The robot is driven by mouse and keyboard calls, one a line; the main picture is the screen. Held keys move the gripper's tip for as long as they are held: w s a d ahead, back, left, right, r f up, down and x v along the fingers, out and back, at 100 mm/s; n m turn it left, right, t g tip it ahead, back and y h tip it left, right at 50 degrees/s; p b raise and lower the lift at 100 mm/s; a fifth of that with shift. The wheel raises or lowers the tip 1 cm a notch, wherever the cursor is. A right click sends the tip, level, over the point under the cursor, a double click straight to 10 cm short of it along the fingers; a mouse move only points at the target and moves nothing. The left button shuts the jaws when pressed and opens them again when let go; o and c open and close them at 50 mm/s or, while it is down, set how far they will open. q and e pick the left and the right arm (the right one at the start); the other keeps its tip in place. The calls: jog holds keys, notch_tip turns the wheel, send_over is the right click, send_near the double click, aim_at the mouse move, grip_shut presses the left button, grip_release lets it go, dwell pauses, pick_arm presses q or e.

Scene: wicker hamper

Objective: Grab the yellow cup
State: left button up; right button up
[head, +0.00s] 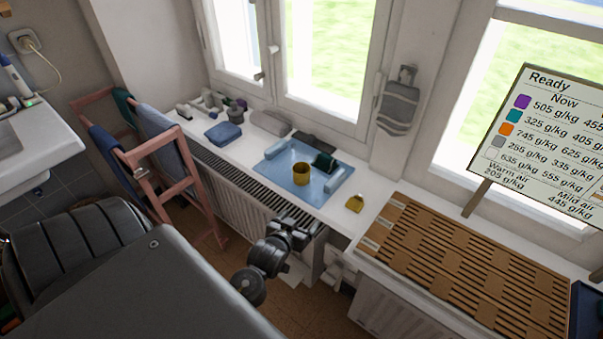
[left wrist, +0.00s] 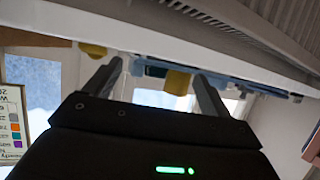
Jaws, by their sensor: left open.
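The yellow cup (head: 301,174) stands upright on a blue tray (head: 278,182) on the white windowsill. In the left wrist view the cup (left wrist: 177,82) shows beyond the fingers, in the gap between them and closer to the right-hand finger. My left gripper (head: 296,228) is open and empty, in front of the sill and apart from the cup. Its two spread fingers (left wrist: 158,72) show in the left wrist view. My right gripper is not in view.
A dark green item (head: 324,161) lies beside the cup on the tray. A small yellow object (head: 355,203) sits right of the tray. A pink drying rack (head: 190,175) stands left.

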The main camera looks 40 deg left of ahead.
pick_arm(q)
jog(key=w+a+r+n+t+y, duration=0.2)
jog(key=w+a+r+t+y, duration=0.15)
jog(key=w+a, duration=0.2)
send_near(303, 165)
jog(key=shift+y+x, duration=0.25)
jog(key=shift+x, duration=1.1)
jog(key=x, duration=0.4)
jog(key=shift+w, duration=0.3)
jog(key=shift+w+a, duration=0.1)
jog(key=shift+w, duration=0.1)
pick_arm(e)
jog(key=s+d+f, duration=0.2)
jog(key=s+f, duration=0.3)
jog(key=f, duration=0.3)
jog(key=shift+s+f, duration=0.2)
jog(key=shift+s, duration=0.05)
pick_arm(q)
jog(key=shift+c, duration=0.4)
jog(key=c, duration=0.9)
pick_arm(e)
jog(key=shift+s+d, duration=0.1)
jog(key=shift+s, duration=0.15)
pick_arm(q)
jog(key=shift+r, duration=0.1)
